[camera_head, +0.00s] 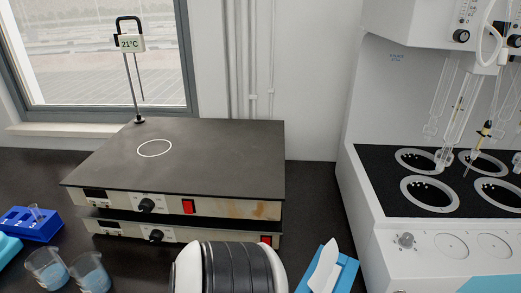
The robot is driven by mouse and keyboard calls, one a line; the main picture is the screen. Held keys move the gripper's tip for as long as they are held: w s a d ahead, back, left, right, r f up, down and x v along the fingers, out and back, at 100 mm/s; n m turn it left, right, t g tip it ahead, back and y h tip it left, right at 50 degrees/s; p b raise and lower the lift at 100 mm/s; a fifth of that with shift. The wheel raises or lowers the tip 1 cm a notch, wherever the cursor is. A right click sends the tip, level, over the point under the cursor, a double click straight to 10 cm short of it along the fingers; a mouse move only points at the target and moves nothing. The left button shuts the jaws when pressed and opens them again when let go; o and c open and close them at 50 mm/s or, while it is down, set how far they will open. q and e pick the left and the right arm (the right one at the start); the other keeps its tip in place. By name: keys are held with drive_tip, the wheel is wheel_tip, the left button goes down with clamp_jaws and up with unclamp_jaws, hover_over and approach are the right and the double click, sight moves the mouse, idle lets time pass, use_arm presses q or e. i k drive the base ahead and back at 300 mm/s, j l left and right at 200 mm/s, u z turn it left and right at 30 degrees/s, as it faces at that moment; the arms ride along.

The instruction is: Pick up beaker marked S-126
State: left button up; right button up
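Two clear glass beakers stand at the lower left of the head view, in front of the hotplates. The left beaker (48,269) and the right beaker (90,273) stand close together on the dark bench. Both hold pale bluish contents. The bottom edge of the picture cuts off part of them. No S-126 mark can be read on either one, so I cannot tell which it is. Neither of my grippers is in view.
Two stacked hotplates (190,160) with a 21°C display (130,43) stand behind the beakers. A blue rack (33,224) is at the far left. A blue tissue box (343,274) is at bottom centre-right. A white distiller (415,245) with round wells fills the right.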

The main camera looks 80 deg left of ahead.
sight(87, 269)
drive_tip(key=u, duration=3.9)
